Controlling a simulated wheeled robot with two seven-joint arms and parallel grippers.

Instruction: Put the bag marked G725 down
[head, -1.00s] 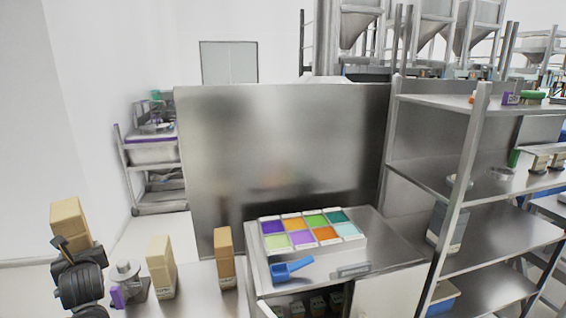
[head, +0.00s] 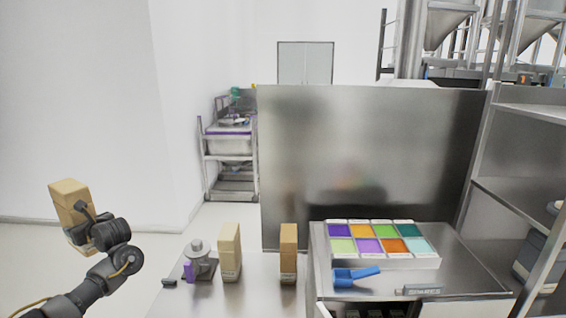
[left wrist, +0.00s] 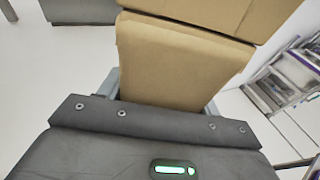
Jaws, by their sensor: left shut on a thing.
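My left gripper (head: 92,222) is shut on a tan paper bag (head: 70,200), held up in the air at the left, left of the steel table. The bag is tilted slightly and no marking can be read on it. In the left wrist view the bag (left wrist: 180,65) fills the space between the fingers (left wrist: 160,108). Two similar bags stand upright on the table: a pale one (head: 229,250) and a browner one (head: 288,252). Their labels are too small to read. My right gripper is not in view.
The steel table (head: 258,285) also carries a small metal device (head: 197,258) with a purple part. To the right are a tray of coloured compartments (head: 428,262) and a blue scoop (head: 355,276). A steel panel (head: 365,160) stands behind. Bare floor lies left of the table.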

